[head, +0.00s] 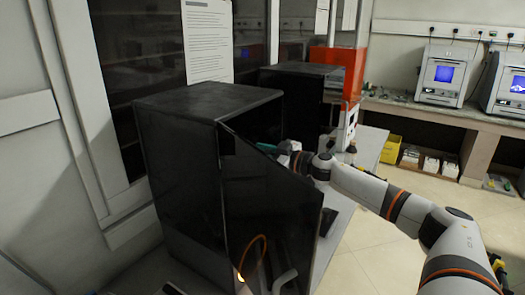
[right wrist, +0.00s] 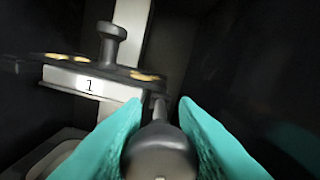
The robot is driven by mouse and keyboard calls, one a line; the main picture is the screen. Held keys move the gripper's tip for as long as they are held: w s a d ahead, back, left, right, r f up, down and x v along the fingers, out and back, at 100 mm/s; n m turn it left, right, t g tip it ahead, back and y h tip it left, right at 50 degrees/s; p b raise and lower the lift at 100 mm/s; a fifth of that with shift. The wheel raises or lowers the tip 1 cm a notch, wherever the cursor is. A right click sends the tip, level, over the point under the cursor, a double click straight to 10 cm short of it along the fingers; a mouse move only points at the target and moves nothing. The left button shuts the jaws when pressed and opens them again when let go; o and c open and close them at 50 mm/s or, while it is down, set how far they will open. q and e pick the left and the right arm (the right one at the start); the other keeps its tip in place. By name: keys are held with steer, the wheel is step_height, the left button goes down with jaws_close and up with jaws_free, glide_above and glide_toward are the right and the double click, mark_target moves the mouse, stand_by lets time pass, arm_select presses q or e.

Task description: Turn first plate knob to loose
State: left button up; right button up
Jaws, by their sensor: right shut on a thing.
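A dark round knob (right wrist: 160,152) on a short stem sits between the two teal fingers of my right gripper (right wrist: 160,112), which is shut on it. Beside it is a white label with the number 1 (right wrist: 90,86) on a plate. A dark flat piece (right wrist: 75,68) with brass-coloured spots and an upright dark post (right wrist: 112,42) shows above the label. In the head view my right gripper (head: 290,147) reaches behind the dark open door of a black cabinet (head: 170,150); the knob and plate are hidden there. The knob's turn position cannot be read. My left gripper is not in view.
The cabinet's dark glossy door (head: 265,200) stands open in front of my right gripper. A second black cabinet (head: 300,95) and an orange-red unit (head: 345,65) stand behind. Open floor (head: 380,240) lies to the right, below my right arm.

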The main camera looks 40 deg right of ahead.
steer(key=n, duration=0.3)
steer(key=shift+n, duration=0.4)
steer(key=n, duration=0.3)
steer(key=shift+f+n, duration=0.1)
steer(key=shift+n, duration=0.2)
steer(key=n+b, duration=0.1)
steer(key=n, duration=0.2)
steer(key=shift+a+n, duration=0.1)
steer(key=shift+n, duration=0.2)
steer(key=n+b, duration=0.2)
steer(key=n, duration=0.2)
steer(key=shift+f, duration=0.1)
steer(key=n+b, duration=0.2)
steer(key=n, duration=0.2)
steer(key=n+b, duration=0.2)
steer(key=n, duration=0.2)
steer(key=shift+f+n, duration=0.1)
steer(key=shift+n, duration=0.2)
steer(key=n+b, duration=0.3)
steer(key=n, duration=0.2)
steer(key=shift+d+n+b, duration=0.2)
steer(key=shift+n+b, duration=0.35)
steer(key=shift+n, duration=0.35)
steer(key=shift+r, duration=0.2)
